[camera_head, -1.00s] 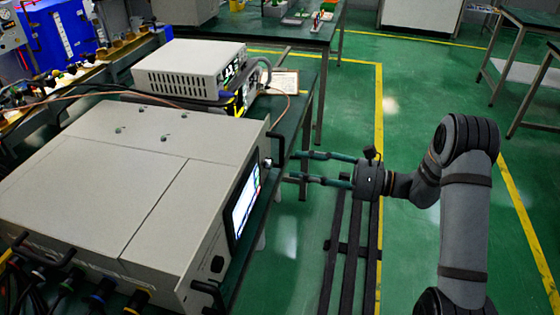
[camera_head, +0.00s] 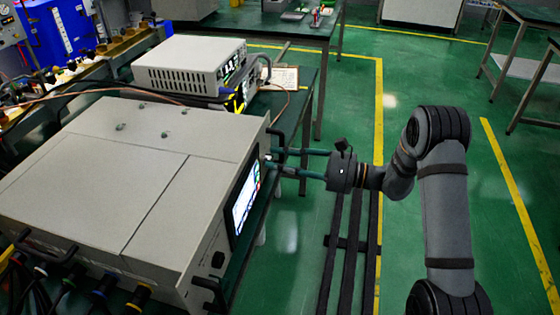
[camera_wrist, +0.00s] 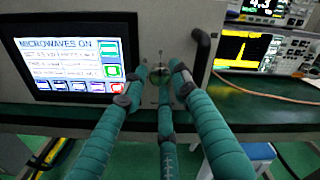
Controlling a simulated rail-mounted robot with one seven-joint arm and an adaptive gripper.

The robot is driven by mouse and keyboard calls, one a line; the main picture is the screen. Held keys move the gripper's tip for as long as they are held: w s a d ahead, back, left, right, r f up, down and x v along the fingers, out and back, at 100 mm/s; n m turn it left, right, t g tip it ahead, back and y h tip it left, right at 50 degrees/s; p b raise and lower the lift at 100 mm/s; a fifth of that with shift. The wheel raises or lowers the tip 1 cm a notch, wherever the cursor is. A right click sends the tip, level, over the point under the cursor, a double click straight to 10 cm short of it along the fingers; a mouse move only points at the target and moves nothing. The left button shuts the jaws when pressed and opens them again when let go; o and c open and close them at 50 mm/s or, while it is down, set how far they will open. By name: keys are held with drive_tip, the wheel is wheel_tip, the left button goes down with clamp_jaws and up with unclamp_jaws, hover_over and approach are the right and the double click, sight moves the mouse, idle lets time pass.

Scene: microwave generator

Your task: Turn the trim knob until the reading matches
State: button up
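The grey microwave generator (camera_head: 110,190) stands on the bench. Its lit touchscreen (camera_wrist: 78,66) shows "MICROWAVES ON" above rows too small to read. A small round knob (camera_wrist: 160,74), which I take to be the trim knob, is on the front panel right of the screen. My gripper (camera_head: 275,162) reaches the panel from the right. In the wrist view, its teal fingers (camera_wrist: 158,77) are spread around the knob with gaps visible, one finger below. Whether any fingertip touches the knob I cannot tell. The fingers partly hide it.
A dark handle (camera_wrist: 200,52) stands out from the panel just right of the knob. A smaller white instrument (camera_head: 190,62) sits behind the generator, with a yellow-trace display (camera_wrist: 243,50) beside it and a cable (camera_wrist: 270,92) in front.

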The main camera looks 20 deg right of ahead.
drive_tip(key=c, duration=0.6)
clamp_jaws()
drive_tip(key=shift+m, duration=0.3)
drive_tip(key=m+p, duration=0.1)
drive_tip(key=m, duration=0.3)
drive_tip(key=shift+r+p, duration=0.1)
drive_tip(key=shift+p, duration=0.3)
drive_tip(key=m+p, duration=0.1)
drive_tip(key=m, duration=0.2)
drive_tip(key=shift+m+p, duration=0.3)
drive_tip(key=shift+p, duration=0.05)
drive_tip(key=shift+m+p, duration=0.55)
drive_tip(key=shift+m, duration=0.55)
drive_tip(key=o, duration=0.9)
unclamp_jaws()
